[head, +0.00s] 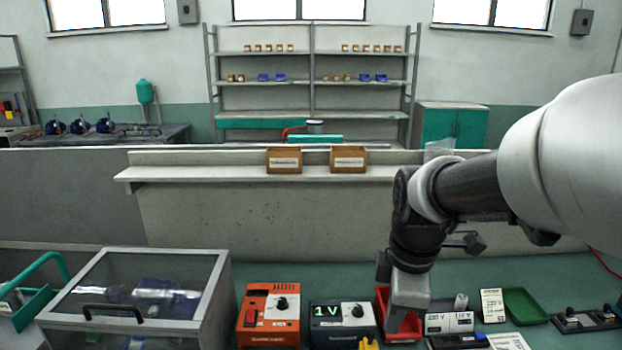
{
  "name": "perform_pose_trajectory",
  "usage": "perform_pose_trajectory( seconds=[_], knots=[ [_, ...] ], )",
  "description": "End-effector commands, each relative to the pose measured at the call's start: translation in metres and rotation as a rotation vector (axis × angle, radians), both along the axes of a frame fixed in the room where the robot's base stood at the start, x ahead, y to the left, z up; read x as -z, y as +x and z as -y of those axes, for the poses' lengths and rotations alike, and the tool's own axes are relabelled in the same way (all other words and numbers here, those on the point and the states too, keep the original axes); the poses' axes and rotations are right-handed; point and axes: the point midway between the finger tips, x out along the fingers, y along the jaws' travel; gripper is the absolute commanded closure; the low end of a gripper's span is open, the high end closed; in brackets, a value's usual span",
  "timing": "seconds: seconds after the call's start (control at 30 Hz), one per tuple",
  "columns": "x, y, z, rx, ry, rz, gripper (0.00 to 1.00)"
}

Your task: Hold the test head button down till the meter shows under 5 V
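The meter (342,322) is a dark box on the green bench, with a lit display reading 1 V and a round knob. My gripper (408,305) points down just right of the meter, in front of a red bin (384,300) that it partly covers. Its fingertips do not show clearly, so I cannot tell whether it is open, shut or touching anything. I cannot make out the test head or its button. A small yellow part (369,343) shows at the bottom edge by the meter; I cannot tell what it belongs to.
An orange box (268,316) with a knob and a red switch stands left of the meter. A clear-lidded case (140,295) is farther left. Right of my gripper are label cards (492,305), a green tray (525,306) and a black terminal block (586,319). A low wall stands behind.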

Motion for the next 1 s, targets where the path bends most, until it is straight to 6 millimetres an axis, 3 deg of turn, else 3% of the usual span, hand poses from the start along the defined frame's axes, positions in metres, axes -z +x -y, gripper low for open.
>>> perform_pose_trajectory(
  seconds=[0.03,0.2,0.43,0.6,1.0],
  knots=[
    [-0.028,-0.014,-0.001,0.141,0.029,0.045,1.0],
    [-0.078,-0.057,-0.003,0.661,0.175,0.16,1.0],
    [-0.109,-0.097,-0.004,1.154,0.376,0.248,1.0],
    [-0.112,-0.106,-0.005,1.286,0.438,0.263,1.0],
    [-0.112,-0.107,-0.005,1.297,0.443,0.262,1.0]
  ],
)
